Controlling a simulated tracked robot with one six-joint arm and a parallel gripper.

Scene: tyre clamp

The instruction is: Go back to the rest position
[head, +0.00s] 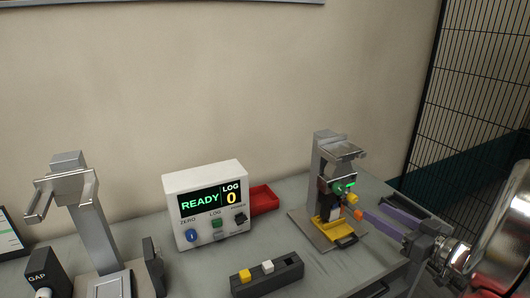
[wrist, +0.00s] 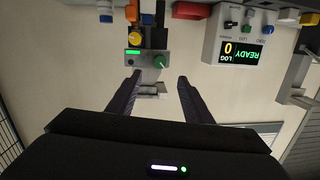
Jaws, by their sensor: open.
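My gripper (head: 374,211) is at the right in the head view, its purple-grey fingers pointing left toward the grey clamp stand (head: 325,152). In the wrist view, which is upside down, my gripper (wrist: 160,78) shows two dark fingers spread apart with nothing between them. I cannot tell the exact distance from fingertips to stand.
A white box (head: 205,180) reads READY and LOG 0. A dark block with yellow and white pieces (head: 268,281) is in front. Another grey stand (head: 90,215) is at left. A black mesh fence (head: 480,90) rises at right.

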